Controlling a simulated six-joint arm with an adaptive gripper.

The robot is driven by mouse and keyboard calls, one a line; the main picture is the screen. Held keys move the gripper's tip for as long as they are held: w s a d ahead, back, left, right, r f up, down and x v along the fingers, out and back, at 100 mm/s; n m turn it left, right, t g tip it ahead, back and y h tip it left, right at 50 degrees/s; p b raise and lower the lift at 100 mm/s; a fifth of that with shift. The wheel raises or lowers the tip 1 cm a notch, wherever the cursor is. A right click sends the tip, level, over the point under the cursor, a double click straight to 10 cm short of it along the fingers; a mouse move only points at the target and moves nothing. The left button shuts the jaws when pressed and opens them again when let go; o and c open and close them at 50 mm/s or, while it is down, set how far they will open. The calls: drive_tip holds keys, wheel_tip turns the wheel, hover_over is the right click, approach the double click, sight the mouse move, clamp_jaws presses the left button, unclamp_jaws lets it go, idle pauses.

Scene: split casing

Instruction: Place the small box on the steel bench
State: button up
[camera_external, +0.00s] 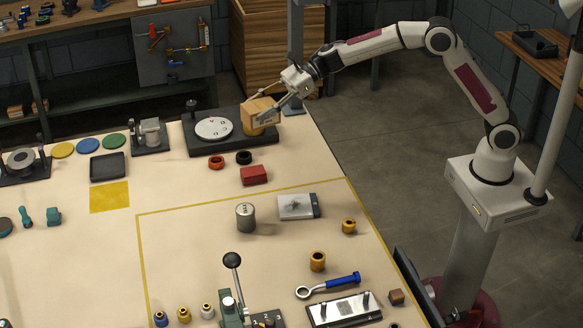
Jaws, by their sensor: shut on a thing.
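My gripper (266,107) is over the far end of the large beige-topped table and is shut on a small tan box (253,115). The fingers lie along the box and partly cover it. The box is at the right end of a dark fixture plate (205,146); I cannot tell whether it touches the plate. No surface clearly reads as a steel bench; the beige table (190,255) and a wood-topped bench (90,17) at the back left are in view.
A white disc (213,128) sits on the fixture left of the box. A lever press (233,285) rises at the front.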

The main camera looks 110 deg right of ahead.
drive_tip(key=s+d+n+y, duration=0.2)
drive_tip(key=s+d, duration=0.9)
drive_tip(key=s, duration=0.6)
wheel_tip(320, 180, down, 18)
drive_tip(key=shift+w+d+f, duration=0.15)
drive_tip(key=shift+w, duration=0.05)
drive_tip(key=shift+f, duration=3.1)
drive_tip(key=shift+f, duration=1.9)
drive_tip(key=shift+f, duration=0.1)
